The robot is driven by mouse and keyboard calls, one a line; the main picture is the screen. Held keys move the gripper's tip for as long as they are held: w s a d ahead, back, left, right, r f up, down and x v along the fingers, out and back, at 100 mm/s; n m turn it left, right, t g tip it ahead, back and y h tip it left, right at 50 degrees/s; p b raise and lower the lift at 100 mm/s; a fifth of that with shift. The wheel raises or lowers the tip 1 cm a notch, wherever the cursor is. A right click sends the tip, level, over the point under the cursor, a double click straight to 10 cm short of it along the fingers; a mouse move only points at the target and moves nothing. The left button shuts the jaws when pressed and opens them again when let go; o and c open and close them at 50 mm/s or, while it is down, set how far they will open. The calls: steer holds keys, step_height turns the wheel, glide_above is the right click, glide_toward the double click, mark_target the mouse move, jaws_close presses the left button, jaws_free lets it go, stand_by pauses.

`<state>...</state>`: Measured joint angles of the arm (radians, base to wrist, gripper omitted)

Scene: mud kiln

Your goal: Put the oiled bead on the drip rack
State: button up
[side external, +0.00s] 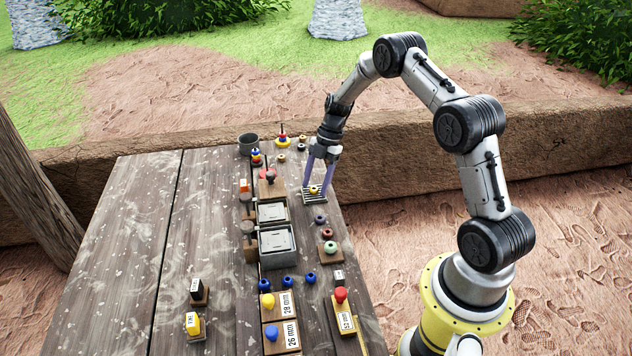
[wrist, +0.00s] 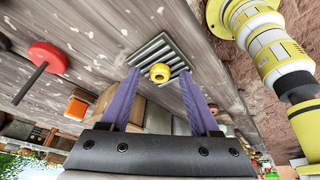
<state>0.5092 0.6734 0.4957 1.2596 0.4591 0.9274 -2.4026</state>
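The drip rack (side external: 318,199) is a small slatted stand near the table's right edge. It also shows in the wrist view (wrist: 152,48). A yellow ring-shaped bead (side external: 313,190) appears to rest on its bars, hole up; it also shows in the wrist view (wrist: 159,74). I cannot tell by look whether it is oiled. My gripper (wrist: 160,80) points down over the rack, its two purple fingers spread on either side of the bead. Gaps show between bead and fingers, so the gripper is open and holds nothing.
Two square trays (side external: 278,246) stand left of the rack. Dark and green beads (side external: 330,247) lie in front of it. Labelled blocks (side external: 283,337) and knobs fill the near end. A grey cup (side external: 247,144) stands at the far end. The table's left part is mostly clear.

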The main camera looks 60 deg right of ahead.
steer(key=shift+r, duration=0.1)
steer(key=v, duration=1.2)
steer(key=s+a+r+m+h, duration=0.2)
steer(key=s+a+r+m, duration=0.15)
steer(key=a+r, duration=0.5)
steer(key=s+a+r+m+t+h, duration=0.1)
steer(key=s+a+r+m+t, duration=0.1)
steer(key=s+a+r+m, duration=0.5)
steer(key=s+a+r+m+t, duration=0.1)
steer(key=s+a+m, duration=0.1)
steer(key=s, duration=0.7)
steer(key=s+a+r+m+t+h, duration=0.1)
steer(key=s+a+m+t, duration=0.1)
steer(key=s+m, duration=0.3)
steer(key=s+a, duration=0.1)
steer(key=s, duration=0.3)
steer(key=shift+a+h, duration=0.25)
steer(key=shift+h, duration=0.05)
steer(key=shift+m, duration=0.25)
